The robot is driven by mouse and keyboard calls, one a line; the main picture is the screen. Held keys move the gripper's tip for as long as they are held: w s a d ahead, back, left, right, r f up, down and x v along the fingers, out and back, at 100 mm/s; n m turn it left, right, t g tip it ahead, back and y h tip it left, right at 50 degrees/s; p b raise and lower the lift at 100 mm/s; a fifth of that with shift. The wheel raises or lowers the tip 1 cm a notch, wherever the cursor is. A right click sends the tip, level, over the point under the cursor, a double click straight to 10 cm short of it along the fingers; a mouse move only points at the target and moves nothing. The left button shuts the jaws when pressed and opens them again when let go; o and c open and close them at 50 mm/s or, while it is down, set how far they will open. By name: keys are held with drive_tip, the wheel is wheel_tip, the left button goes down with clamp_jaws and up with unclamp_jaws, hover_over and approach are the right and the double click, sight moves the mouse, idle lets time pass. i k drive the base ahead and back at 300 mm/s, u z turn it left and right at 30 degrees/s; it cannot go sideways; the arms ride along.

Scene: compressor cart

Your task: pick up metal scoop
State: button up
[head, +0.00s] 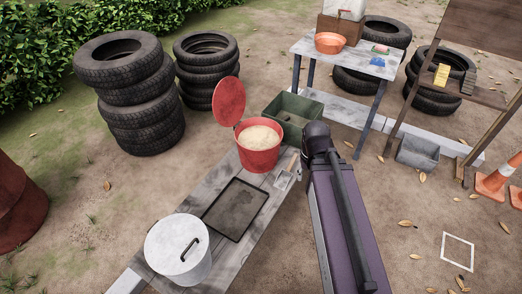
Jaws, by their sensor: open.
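What looks like the metal scoop (284,180) is a small grey shape on the grey plank bench (180,200), just right of the red bucket. A short tan handle seems to run up from it towards the dark joint of my arm. It is small here, and my arm is close beside it in the picture, so part of it may be hidden. The red bucket (259,158) is filled with pale grainy material, and its round red lid (229,101) stands up open at the back left. My gripper does not show; only my purple arm link and its dark joint are visible.
A dark flat tray (235,209) and a white lidded pot (178,250) sit nearer on the bench. A green crate (293,111) is behind the bucket. A table with an orange bowl (330,42) stands beyond. Tyre stacks (135,95) are at left, traffic cones (497,178) at right.

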sight(284, 178)
drive_tip(key=k, duration=1.35)
drive_tip(key=z, duration=0.3)
drive_tip(key=i, duration=1.7)
drive_tip(key=u, duration=0.4)
